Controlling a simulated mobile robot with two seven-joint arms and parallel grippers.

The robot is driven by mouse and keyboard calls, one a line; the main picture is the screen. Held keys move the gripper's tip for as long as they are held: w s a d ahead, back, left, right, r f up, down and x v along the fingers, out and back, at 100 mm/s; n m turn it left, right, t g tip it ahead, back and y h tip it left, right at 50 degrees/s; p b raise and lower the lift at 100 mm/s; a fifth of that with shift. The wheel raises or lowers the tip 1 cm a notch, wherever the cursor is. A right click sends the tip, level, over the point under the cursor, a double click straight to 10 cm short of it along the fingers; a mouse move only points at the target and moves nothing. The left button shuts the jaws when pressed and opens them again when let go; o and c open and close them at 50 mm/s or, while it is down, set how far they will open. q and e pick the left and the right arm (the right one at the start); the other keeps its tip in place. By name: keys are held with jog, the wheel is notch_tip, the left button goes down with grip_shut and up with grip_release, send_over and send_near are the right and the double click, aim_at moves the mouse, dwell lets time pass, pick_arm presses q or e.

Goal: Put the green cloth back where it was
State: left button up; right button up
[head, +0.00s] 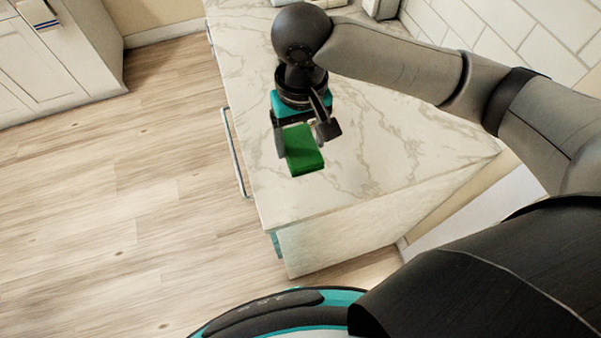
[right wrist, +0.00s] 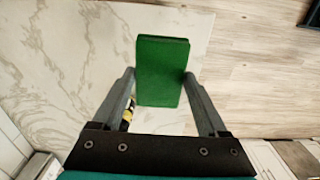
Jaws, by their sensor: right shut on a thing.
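The green cloth (head: 303,151) looks like a folded green block in the head view. My right gripper (head: 303,140) is shut on it, with one finger on each side. The cloth also shows between the fingers in the right wrist view (right wrist: 162,72). It is over the marble countertop (head: 385,150), near the counter's left edge. I cannot tell for sure whether its underside touches the counter. My left gripper is not in view.
A metal handle bar (head: 236,155) runs along the counter's left side. Wooden floor (head: 120,190) lies open to the left, with a white cabinet (head: 60,65) beyond. A tiled wall (head: 500,35) bounds the counter at the back right. A small yellow-and-black item (right wrist: 128,113) shows beside a finger.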

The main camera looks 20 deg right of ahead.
aim_at(300, 182)
notch_tip(300, 182, down, 12)
jog(key=shift+b, duration=1)
jog(key=shift+f, duration=0.1)
jog(key=shift+f, duration=0.2)
jog(key=o, duration=1.3)
jog(key=shift+o, duration=0.2)
jog(key=shift+r, duration=0.15)
notch_tip(300, 182, up, 12)
jog(key=shift+r+p, duration=0.1)
jog(key=shift+p, duration=1)
